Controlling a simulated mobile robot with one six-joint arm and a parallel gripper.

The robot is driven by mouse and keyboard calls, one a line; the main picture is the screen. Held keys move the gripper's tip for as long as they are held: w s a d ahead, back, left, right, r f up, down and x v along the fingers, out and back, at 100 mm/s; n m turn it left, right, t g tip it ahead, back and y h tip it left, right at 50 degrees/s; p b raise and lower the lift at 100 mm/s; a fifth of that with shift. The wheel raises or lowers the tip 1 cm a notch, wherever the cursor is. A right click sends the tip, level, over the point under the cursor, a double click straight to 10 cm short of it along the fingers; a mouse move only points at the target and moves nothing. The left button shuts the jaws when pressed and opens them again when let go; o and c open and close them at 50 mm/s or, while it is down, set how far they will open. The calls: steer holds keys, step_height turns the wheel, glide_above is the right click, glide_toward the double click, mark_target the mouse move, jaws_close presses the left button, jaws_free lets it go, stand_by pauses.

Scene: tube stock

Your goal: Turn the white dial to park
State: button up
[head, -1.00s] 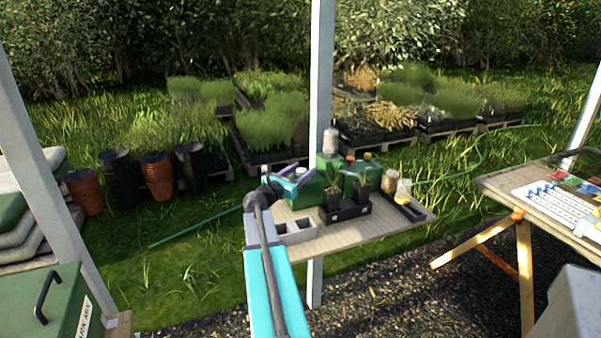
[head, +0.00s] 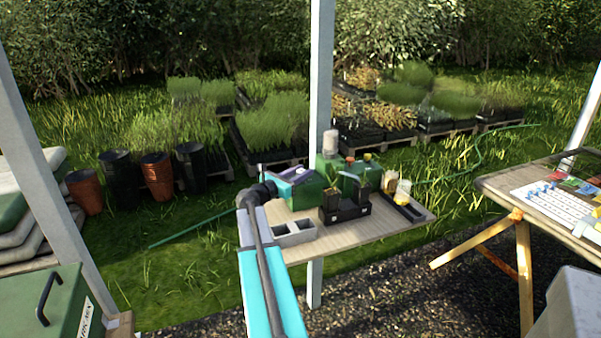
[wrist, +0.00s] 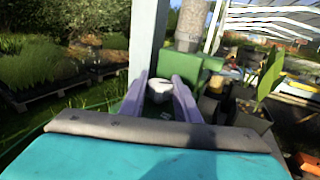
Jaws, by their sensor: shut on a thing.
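The white dial (wrist: 159,88) shows in the wrist view between the two purple fingers of my gripper (wrist: 159,96), on the near side of a green machine (wrist: 192,66). My gripper is shut on the dial. In the head view my gripper (head: 302,176) reaches the left part of the green machine (head: 328,166), which stands on a wooden table; the dial is hidden there behind my gripper. The dial's markings and its pointing direction are too small to read.
Potted seedlings in a black tray (head: 344,212) stand in front of the machine. A grey two-cell block (head: 294,234) sits close to my arm. Bottles (head: 390,183) are at the right. A white post (head: 320,80) rises near the table.

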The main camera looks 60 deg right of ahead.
steer(key=shift+w+d+r+m+g+y+p, duration=0.1)
steer(key=shift+m+g+y+p, duration=0.4)
steer(key=shift+m+g, duration=0.5)
steer(key=shift+w+a+f+m+g+y+p, duration=0.1)
steer(key=shift+m+g+y+p, duration=0.45)
steer(key=shift+g, duration=0.8)
steer(key=shift+w+d+r+m+g+y+p, duration=0.1)
steer(key=shift+m+g+y+p, duration=0.3)
steer(key=shift+m+g, duration=0.6)
steer(key=shift+s+m+g+y+p, duration=0.1)
steer(key=shift+m+g+y+p, duration=0.7)
steer(key=shift+g, duration=0.55)
steer(key=shift+s+m+g+y, duration=0.1)
steer(key=shift+m+g+y, duration=0.25)
steer(key=shift+y, duration=0.2)
steer(key=o, duration=1)
steer(key=shift+o, duration=0.2)
steer(key=shift+a, duration=0.2)
steer(key=b+v, duration=0.2)
steer(key=v, duration=1.1)
steer(key=shift+w+a, duration=0.25)
steer(key=shift+a, duration=0.05)
